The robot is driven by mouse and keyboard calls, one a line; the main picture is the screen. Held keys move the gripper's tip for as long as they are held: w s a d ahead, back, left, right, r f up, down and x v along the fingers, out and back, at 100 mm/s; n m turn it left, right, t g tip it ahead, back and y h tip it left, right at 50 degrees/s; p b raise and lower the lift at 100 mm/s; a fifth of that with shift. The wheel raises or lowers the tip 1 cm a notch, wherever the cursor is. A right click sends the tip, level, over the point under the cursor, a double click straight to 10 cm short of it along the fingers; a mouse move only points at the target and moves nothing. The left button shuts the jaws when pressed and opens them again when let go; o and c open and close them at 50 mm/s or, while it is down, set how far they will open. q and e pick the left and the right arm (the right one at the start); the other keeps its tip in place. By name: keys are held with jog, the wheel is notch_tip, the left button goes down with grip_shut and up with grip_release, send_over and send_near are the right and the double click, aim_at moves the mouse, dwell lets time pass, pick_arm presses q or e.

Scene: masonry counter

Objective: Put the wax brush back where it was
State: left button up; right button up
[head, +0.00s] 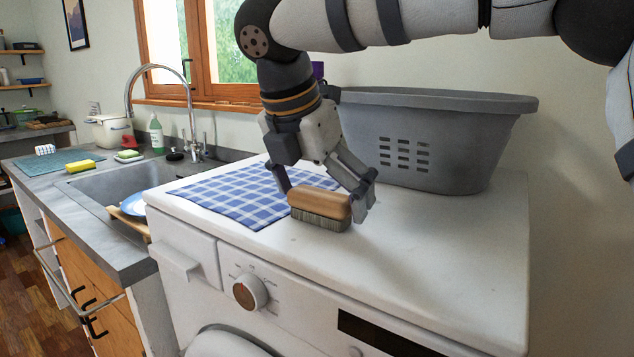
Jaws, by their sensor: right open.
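The wax brush (318,206), with a wooden back and grey bristles, sits bristles down on the white top of the washing machine (420,250). It is at the front right corner of a blue checked cloth (232,193). My right gripper (325,198) reaches down over the brush with its fingers apart. One finger is behind the brush's left end and the other is by its right end. Whether either finger touches the brush I cannot tell. My left gripper is not in view.
A grey laundry basket (430,140) stands at the back of the machine, behind my right gripper. A sink (130,184) with a tall tap is at the left, with a yellow sponge (80,166) and a soap bottle (156,134) around it. The machine's right front top is clear.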

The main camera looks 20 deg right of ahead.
jog(key=v, duration=1.2)
jog(key=shift+f, duration=0.1)
